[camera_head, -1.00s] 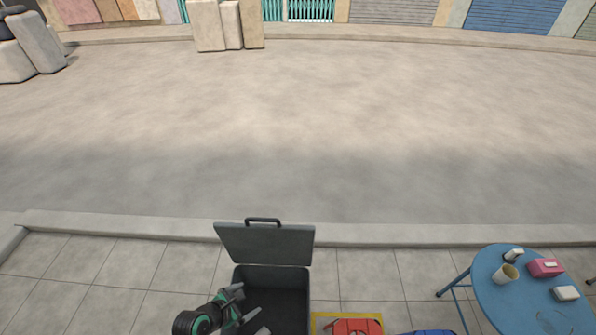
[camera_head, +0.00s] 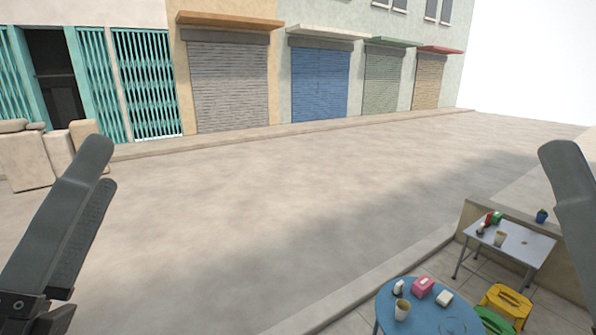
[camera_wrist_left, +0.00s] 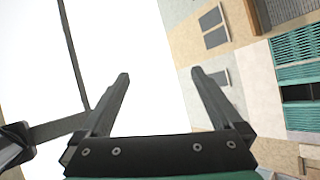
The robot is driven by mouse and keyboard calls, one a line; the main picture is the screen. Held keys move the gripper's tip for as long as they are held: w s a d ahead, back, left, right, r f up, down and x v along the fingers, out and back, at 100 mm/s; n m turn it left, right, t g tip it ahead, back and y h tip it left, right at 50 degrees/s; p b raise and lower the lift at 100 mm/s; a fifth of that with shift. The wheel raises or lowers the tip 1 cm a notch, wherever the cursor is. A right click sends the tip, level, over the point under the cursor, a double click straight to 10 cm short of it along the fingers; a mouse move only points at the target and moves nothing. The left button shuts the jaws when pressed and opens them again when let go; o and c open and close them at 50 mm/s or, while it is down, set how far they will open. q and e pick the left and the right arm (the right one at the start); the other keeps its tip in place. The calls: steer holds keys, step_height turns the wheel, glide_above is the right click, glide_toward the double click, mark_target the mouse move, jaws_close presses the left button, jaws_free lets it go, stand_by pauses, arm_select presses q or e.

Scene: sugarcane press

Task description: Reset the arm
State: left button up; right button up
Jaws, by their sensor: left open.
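My left gripper (camera_head: 103,162) is at the left edge of the head view, raised in front of the camera, with its dark grey fingers pointing up. In the left wrist view the left gripper (camera_wrist_left: 160,73) shows two fingers spread apart, with nothing between them. A dark grey finger at the right edge of the head view appears to be my right gripper (camera_head: 566,160). Most of it is cut off, so I cannot tell its opening. The wrist view lies on its side, with white sky behind the fingers and building fronts at the right.
A round blue table (camera_head: 440,318) with a cup, a pink box and small items stands at the lower right. Pale blocks (camera_head: 25,160) stand at the left. The street is clear.

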arm_select(q)
steer(key=s+a+r+m+t+y, duration=0.1)
steer(key=s+r+m+t, duration=0.15)
steer(key=s+m, duration=0.45)
step_height(320, 180, up, 32)
steer(key=w+m+p, duration=0.2)
steer(key=p, duration=2.9)
steer(key=shift+a+f+m+g, duration=0.15)
steer(key=shift+m+g, duration=0.15)
steer(key=shift+g, duration=0.05)
